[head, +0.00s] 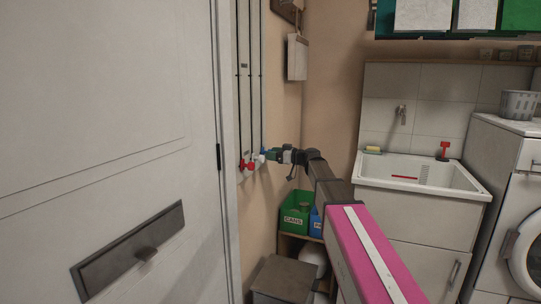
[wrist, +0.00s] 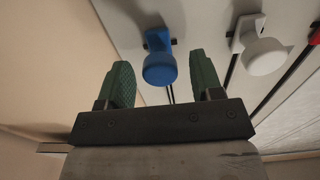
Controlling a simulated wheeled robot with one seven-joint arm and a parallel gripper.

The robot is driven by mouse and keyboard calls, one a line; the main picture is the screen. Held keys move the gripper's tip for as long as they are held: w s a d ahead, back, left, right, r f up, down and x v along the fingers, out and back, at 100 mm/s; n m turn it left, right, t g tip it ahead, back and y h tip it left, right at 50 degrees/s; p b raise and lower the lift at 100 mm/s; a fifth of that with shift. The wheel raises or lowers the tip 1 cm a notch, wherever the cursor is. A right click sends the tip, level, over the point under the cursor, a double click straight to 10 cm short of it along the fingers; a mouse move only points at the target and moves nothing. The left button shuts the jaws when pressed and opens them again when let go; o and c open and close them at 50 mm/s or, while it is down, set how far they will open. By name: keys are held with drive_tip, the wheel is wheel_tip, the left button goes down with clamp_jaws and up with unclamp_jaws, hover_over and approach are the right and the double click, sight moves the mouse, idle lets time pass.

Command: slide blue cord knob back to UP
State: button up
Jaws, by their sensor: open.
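The blue cord knob (wrist: 159,68) hangs on its rail in the wrist view, between the two green fingertips of my gripper (wrist: 160,62). My fingers are open, with a gap on each side of the knob. In the head view my gripper (head: 269,154) reaches the low end of the wall rails, and only a small bit of blue shows at its tip. A white knob (wrist: 265,57) sits on the neighbouring rail to the right. A red knob (wrist: 315,37) is at the right edge of the wrist view. Any UP marking is too small to read.
A white door (head: 100,120) stands left of the rails. Below my arm are a green bin (head: 294,221) marked CANS and a grey box (head: 283,277). A sink (head: 400,178) and a washing machine (head: 508,150) are at right. The wall above the knobs looks clear.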

drive_tip(key=v, duration=0.9)
drive_tip(key=shift+d, duration=0.2)
drive_tip(key=shift+s, duration=0.15)
drive_tip(key=s+d+f+m+g+h, duration=0.15)
drive_tip(key=s+f+m+h, duration=0.4)
drive_tip(key=f, duration=0.75)
drive_tip(key=s+d+f+m+g+h, duration=0.1)
drive_tip(key=s+f+m+g+h, duration=0.15)
drive_tip(key=s+f, duration=0.8)
drive_tip(key=s+d+f+m+g+h, duration=0.1)
drive_tip(key=s+d+f+m+h, duration=0.2)
drive_tip(key=s+f, duration=0.4)
drive_tip(key=s+d+f+m+g+h, duration=0.1)
drive_tip(key=s+d+f+m+h, duration=0.2)
drive_tip(key=s+d+f+h, duration=0.3)
wheel_tip(320, 180, down, 4)
drive_tip(key=shift+s+d, duration=0.5)
drive_tip(key=shift+d, duration=0.35)
